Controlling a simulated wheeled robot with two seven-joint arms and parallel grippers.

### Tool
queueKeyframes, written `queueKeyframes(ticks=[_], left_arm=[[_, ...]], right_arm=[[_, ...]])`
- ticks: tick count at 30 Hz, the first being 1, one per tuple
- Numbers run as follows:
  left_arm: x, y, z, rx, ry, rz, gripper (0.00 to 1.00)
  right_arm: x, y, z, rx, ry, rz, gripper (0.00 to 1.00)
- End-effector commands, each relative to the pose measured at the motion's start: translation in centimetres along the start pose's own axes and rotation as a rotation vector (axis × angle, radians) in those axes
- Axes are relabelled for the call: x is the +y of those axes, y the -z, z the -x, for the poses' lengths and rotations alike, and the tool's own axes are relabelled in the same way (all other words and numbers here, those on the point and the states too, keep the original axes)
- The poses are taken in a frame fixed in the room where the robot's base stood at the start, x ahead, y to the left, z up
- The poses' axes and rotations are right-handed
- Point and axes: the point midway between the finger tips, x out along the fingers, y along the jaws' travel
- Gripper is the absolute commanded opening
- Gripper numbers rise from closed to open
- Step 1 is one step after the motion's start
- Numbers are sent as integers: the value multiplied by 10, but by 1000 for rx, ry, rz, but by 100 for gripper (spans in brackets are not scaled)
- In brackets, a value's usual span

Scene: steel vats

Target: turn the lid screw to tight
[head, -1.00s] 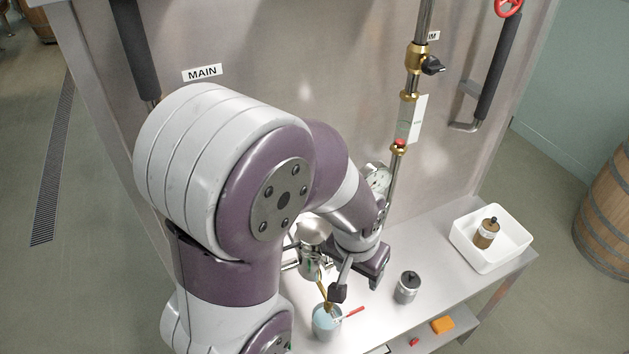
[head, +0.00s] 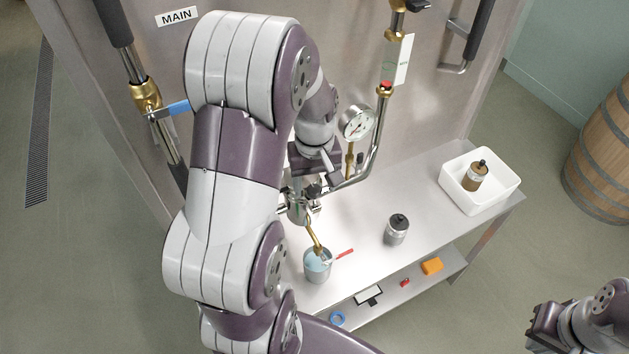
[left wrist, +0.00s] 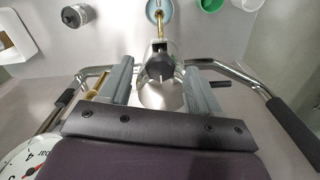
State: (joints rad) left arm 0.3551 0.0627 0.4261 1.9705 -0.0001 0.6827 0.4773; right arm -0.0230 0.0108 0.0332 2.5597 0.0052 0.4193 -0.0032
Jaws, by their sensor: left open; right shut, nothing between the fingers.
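A small steel vessel (head: 297,210) stands against the vat wall, with a brass spout over a blue-filled cup (head: 317,265). A dark knob, apparently the lid screw (left wrist: 160,66), shows on the steel fitting in the left wrist view. My left gripper (left wrist: 160,88) is open, its two grey fingers on either side of the fitting with gaps; I cannot tell their height relative to the knob. In the head view my left gripper (head: 318,178) is over the vessel and partly hides it. My right gripper (head: 535,330) is shut and empty at the lower right, away from the bench.
A pressure gauge (head: 356,123) and bent steel pipe (head: 377,140) are close right of my left gripper.

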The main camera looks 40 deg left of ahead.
Motion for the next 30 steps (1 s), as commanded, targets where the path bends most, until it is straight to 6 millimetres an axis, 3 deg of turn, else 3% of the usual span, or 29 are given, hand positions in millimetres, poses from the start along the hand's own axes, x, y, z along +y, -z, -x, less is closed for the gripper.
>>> queueKeyframes(ticks=[9, 15, 30], left_arm=[[0, 0, -6, 0, 0, -1, 63], [0, 0, -6, 1, -1, -1, 6], [0, 1, -5, 4, -1, -118, 6]], right_arm=[[0, 0, 1, -1, 0, 0, 0], [0, 0, 1, -1, 0, 0, 0], [0, 0, 3, -1, 0, 0, 0]])
